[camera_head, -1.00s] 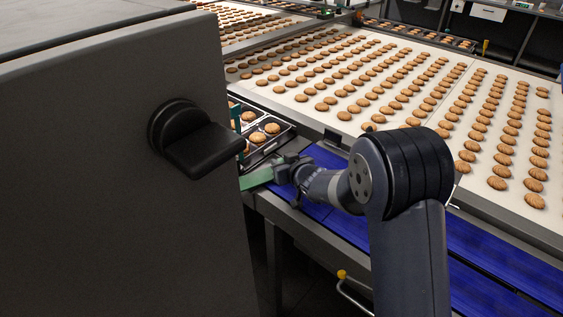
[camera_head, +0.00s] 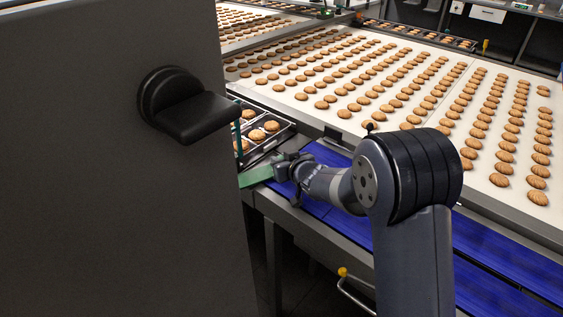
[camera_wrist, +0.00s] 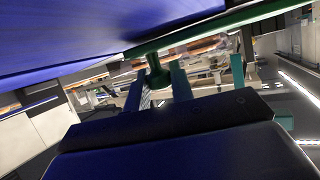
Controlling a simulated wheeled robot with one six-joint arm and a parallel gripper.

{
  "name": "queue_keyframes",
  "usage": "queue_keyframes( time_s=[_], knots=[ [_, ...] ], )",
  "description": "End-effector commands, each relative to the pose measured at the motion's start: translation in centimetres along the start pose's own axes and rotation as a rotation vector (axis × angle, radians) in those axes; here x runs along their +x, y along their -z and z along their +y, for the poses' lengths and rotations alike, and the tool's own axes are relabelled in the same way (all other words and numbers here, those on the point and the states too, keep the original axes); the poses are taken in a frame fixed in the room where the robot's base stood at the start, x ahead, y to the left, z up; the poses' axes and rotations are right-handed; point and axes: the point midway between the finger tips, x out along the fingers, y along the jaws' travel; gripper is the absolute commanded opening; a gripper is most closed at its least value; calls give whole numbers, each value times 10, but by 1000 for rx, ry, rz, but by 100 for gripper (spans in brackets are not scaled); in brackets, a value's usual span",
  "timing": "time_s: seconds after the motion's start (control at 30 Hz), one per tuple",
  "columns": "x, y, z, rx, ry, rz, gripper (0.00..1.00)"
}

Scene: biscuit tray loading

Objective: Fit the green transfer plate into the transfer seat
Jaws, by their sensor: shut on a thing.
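The green transfer plate (camera_head: 257,177) is a flat green strip beside the blue belt in the head view, its left end cut off by a dark panel. My gripper (camera_head: 278,170) is at its right end. In the wrist view the plate (camera_wrist: 235,21) shows as a long green edge across the top, with a green knob-like grip below it. The two fingers of my gripper (camera_wrist: 158,82) are closed around that grip, which is clear of the dark wrist body. I cannot make out the transfer seat; that area is largely hidden behind the panel.
A large dark panel (camera_head: 110,220) with a black handle-like part (camera_head: 195,115) fills the left, close to the plate. A tray (camera_head: 287,127) of biscuits lies behind the plate. The blue belt (camera_head: 490,250) runs right, beside a wide white conveyor (camera_head: 380,110) covered with biscuits.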

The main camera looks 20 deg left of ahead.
Motion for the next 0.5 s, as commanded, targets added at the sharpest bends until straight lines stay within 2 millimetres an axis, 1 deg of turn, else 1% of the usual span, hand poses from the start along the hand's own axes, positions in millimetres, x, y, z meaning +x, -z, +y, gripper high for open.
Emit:
queue_keyframes(
  time_s=[0.03,0.3,0.4,0.43,0.5],
  knots=[
    [2,-13,0,0,1,-18,0],
    [4,-20,0,-1,0,-24,0],
    [3,-19,0,-2,0,-25,0],
    [3,-19,0,-2,0,-26,24],
    [3,-19,0,-2,0,-26,30]
  ],
)
